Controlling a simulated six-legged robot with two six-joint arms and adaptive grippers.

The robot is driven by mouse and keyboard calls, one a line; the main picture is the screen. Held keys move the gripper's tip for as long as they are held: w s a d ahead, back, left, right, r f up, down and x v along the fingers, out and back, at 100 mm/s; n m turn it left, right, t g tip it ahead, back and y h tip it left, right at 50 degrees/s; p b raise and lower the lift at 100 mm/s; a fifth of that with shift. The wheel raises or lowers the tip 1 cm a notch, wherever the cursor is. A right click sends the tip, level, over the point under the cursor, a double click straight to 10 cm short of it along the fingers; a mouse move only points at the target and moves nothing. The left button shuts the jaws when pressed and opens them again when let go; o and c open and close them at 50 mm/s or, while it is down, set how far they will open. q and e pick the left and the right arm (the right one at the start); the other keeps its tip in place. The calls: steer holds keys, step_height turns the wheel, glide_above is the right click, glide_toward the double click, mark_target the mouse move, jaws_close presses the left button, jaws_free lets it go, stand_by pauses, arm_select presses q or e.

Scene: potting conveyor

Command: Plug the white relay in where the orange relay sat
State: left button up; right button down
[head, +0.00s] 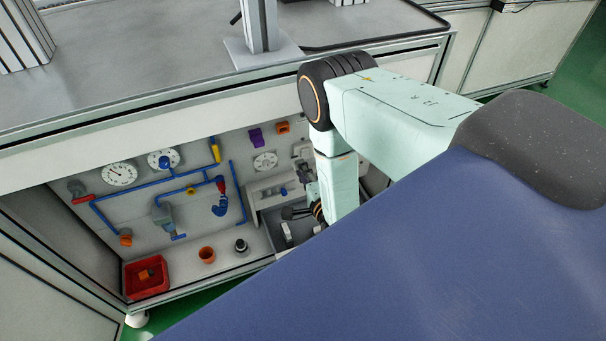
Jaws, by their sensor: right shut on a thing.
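My right gripper (287,213) is low in front of the panel, small and partly hidden by my own arm. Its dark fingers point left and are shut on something. A small white piece, which looks like the white relay (287,231), shows just below the fingers, over a dark grey tray (280,242). The grip itself is too small to see clearly. An orange block, perhaps the orange relay (147,274), lies in the red bin (160,287) at lower left. The relay socket is not clearly visible. My left gripper is not in view.
The panel (130,205) carries blue pipes, valves and round gauges (120,174). A purple part (256,138) and an orange part (282,128) sit high on it. An orange cup (207,255) and a dark knob-like part (241,246) stand on the shelf. The conveyor frame (130,118) overhangs the panel.

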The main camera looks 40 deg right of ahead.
mark_target(296, 157)
steer(key=shift+t+h, duration=0.3)
steer(key=shift+t, duration=0.6)
steer(key=w+r, duration=0.1)
steer(key=w+r+b, duration=0.1)
steer(key=w, duration=0.1)
steer(key=shift+d+r, duration=0.35)
steer(key=shift+b+x, duration=0.55)
steer(key=shift+x, duration=0.7)
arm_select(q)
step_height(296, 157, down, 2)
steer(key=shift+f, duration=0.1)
arm_select(e)
steer(key=shift+w, duration=0.1)
arm_select(q)
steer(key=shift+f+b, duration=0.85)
steer(key=shift+b, duration=0.05)
arm_select(e)
steer(key=shift+x, duration=1.5)
steer(key=c, duration=1.1)
jaws_free()
steer(key=shift+c, duration=0.2)
